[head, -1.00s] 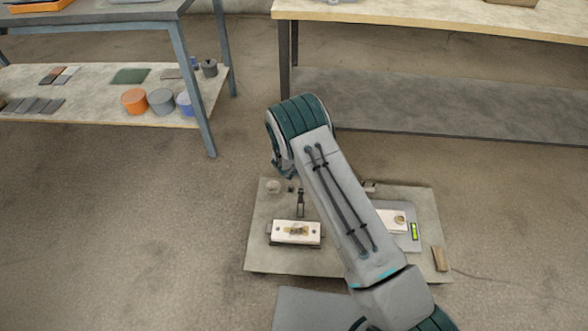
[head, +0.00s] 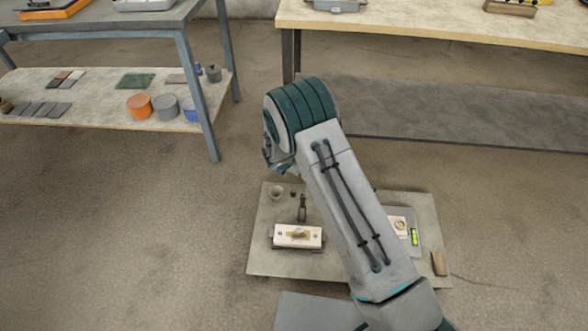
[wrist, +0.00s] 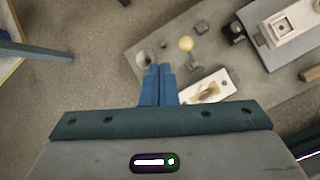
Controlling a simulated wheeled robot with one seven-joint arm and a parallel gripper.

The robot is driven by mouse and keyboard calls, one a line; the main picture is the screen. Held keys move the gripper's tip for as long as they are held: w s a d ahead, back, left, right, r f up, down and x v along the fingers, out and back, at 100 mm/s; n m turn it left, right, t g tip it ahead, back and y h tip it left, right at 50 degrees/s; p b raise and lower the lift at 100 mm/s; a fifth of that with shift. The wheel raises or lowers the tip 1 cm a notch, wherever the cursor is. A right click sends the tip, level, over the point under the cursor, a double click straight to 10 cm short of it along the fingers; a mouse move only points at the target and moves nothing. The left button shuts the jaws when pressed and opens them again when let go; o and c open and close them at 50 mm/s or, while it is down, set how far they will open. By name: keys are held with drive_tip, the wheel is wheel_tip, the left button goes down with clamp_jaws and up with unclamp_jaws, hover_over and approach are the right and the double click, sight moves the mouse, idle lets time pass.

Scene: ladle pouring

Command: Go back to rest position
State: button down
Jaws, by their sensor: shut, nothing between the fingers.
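In the wrist view my gripper (wrist: 158,72) has its two blue fingers pressed together with nothing between them. It hangs above the grey board (wrist: 150,30), apart from the things on it. In the head view my arm covers part of the board (head: 265,255), and my fingers are hidden. A white block with a gold-brown hollow (head: 297,236) sits at the board's left, also in the wrist view (wrist: 222,85). A small grey cup (head: 277,192) stands behind it, near a dark upright holder (head: 302,208). A round yellow thing (wrist: 186,43) shows in the wrist view.
A scale with a green display (head: 414,237) and a wooden block (head: 438,263) are at the board's right. A shelf table (head: 182,75) stands at the back left, with an orange pot (head: 139,106) on its lower shelf. A long table (head: 430,28) stands at the back right.

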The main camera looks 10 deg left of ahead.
drive_tip(key=shift+r, duration=0.9)
drive_tip(key=s+d+r+m+h+p, duration=0.1)
drive_tip(key=s+d+r+m+p, duration=0.15)
drive_tip(key=d+r+m, duration=0.6)
drive_tip(key=s+d+r+m+g+h+p, duration=0.1)
drive_tip(key=d+r+m+p, duration=0.3)
drive_tip(key=r, duration=0.9)
drive_tip(key=s+d+r+m+h+p, duration=0.1)
drive_tip(key=s+d+r+m+p, duration=0.15)
drive_tip(key=d+r, duration=0.6)
drive_tip(key=s+d+r+m+g+y+p, duration=0.1)
drive_tip(key=s+d+r+m+p, duration=0.1)
drive_tip(key=s+r+m, duration=0.3)
drive_tip(key=s+d+r+m+g+y+p, duration=0.1)
drive_tip(key=s+r+m+p, duration=0.3)
drive_tip(key=s+r, duration=0.5)
drive_tip(key=s+d+r+m+g+y+p, duration=0.1)
drive_tip(key=s+d+r+m+p, duration=0.2)
drive_tip(key=s+r+m, duration=0.4)
drive_tip(key=s+d, duration=0.1)
drive_tip(key=s, duration=0.4)
drive_tip(key=shift+s+y+p, duration=0.15)
drive_tip(key=shift+y+p, duration=0.25)
